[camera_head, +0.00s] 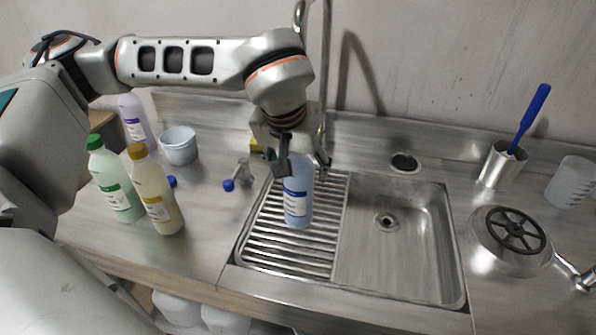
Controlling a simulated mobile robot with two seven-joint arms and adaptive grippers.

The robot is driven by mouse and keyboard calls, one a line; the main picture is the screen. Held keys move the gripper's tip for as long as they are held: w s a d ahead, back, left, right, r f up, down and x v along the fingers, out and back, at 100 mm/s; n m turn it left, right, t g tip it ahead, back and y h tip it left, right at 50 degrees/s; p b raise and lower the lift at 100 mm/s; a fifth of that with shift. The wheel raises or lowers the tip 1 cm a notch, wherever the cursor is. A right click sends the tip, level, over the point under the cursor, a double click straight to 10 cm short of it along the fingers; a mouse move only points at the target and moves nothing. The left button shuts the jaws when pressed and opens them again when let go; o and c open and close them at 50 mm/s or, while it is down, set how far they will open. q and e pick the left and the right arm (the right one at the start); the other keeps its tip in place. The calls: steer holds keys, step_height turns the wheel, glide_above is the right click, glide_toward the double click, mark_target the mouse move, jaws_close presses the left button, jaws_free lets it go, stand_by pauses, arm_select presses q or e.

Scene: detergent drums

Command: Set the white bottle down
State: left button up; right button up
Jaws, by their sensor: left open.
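A pale, slightly bluish white bottle (298,190) with a blue and white label stands upright on the ridged drainboard (262,243), left of the sink basin. My left gripper (299,166) comes down from above around the bottle's top. Its fingers are open, one on each side of the neck. The gripper hides the bottle's cap, and I cannot tell whether a finger still touches it. My right gripper is not in view.
Left on the counter stand a green bottle (115,183), a yellowish bottle (157,195), a lilac bottle (136,122) and a white tub (179,145). A tap rises behind my gripper. The sink basin (400,265) is empty. A steel cup (502,165) and a round lid (512,240) are at right.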

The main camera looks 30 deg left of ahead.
arm_select(q)
steer(key=a+v, duration=0.1)
steer(key=v, duration=0.9)
steer(key=shift+d+r+p, duration=0.2)
steer(key=shift+d+p, duration=0.15)
steer(key=shift+d, duration=0.1)
steer(key=shift+s, duration=0.15)
